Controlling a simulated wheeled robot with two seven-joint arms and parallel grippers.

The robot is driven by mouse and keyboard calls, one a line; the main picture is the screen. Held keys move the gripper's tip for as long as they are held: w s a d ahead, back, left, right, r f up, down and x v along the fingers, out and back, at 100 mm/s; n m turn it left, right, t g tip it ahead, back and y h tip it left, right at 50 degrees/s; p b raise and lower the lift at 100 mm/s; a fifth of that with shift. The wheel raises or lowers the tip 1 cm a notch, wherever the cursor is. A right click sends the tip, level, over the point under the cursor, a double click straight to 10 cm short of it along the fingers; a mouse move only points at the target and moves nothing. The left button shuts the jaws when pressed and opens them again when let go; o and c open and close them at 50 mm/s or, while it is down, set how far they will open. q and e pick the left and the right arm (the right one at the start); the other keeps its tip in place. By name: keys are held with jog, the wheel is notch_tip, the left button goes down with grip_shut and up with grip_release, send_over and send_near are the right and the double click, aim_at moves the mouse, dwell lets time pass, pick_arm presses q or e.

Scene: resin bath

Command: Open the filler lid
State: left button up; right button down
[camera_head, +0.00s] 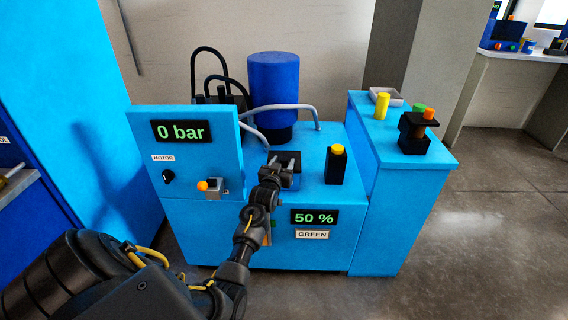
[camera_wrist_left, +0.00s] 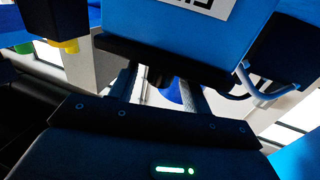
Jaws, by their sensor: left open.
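I see nothing held between the fingers, and contact with the bar is unclear. My right gripper is not in view.
A black post with a yellow top (camera_head: 337,168) stands right of the gripper. A blue tank (camera_head: 274,82) and grey pipes (camera_head: 300,107) are behind. The control panel (camera_head: 218,135) reading "0 bar" rises on the left. A side bench (camera_head: 432,158) holds small items.

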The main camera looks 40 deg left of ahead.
pick_arm(q)
jog(key=shift+x, duration=0.75)
jog(key=shift+c, duration=0.3)
grip_shut()
